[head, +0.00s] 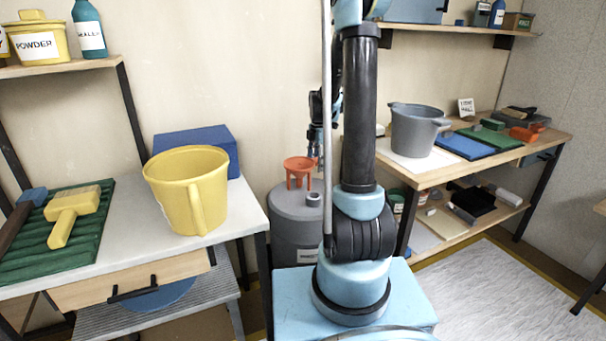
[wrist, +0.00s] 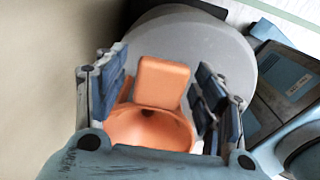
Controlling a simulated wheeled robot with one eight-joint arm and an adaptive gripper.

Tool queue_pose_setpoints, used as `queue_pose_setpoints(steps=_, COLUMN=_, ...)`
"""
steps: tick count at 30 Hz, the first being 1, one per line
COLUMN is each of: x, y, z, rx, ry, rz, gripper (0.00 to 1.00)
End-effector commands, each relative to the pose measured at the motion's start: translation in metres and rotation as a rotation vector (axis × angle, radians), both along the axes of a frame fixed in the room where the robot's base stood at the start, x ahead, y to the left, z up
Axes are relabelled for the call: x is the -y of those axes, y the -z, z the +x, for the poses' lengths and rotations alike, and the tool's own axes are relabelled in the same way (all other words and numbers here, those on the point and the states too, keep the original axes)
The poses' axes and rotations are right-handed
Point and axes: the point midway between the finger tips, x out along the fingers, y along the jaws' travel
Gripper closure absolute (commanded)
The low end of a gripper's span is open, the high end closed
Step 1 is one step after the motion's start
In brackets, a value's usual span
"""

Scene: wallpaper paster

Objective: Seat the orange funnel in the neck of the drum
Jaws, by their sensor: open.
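The orange funnel (head: 299,164) is upright over the top of the grey drum (head: 290,215), with its wide mouth up. In the wrist view the funnel (wrist: 148,128) shows its bowl with a dark hole and a flat orange tab. My gripper (wrist: 162,75) is open, with one finger on each side of the tab and visible gaps between. In the head view my gripper (head: 319,150) is close to the funnel's right side, partly behind my arm. The drum's round top (wrist: 225,50) lies beyond the funnel. The neck is hidden, so I cannot tell whether the spout is in it.
A white-topped table (head: 110,262) at the left holds a yellow bucket (head: 180,200) and a blue box (head: 225,145). A wooden bench (head: 450,170) at the right holds a grey bucket (head: 412,135). The drum stands between them. A grey cap (head: 313,199) is on the drum top.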

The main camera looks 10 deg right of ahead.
Motion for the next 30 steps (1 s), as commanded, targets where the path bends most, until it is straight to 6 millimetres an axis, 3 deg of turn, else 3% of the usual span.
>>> queue_pose_setpoints(steps=1, x=0.0, y=0.0, z=0.0, rx=0.0, ry=0.0, rz=0.0, gripper=0.43)
queue_pose_setpoints(steps=8, x=0.0, y=0.0, z=0.0, rx=0.0, ry=0.0, rz=0.0, gripper=0.94)
queue_pose_setpoints(steps=20, x=0.0, y=-0.008, z=0.0, rx=0.0, ry=0.0, rz=0.0, gripper=0.94)
queue_pose_setpoints(steps=30, x=0.0, y=-0.06, z=0.0, rx=0.0, ry=0.0, rz=0.0, gripper=0.94)
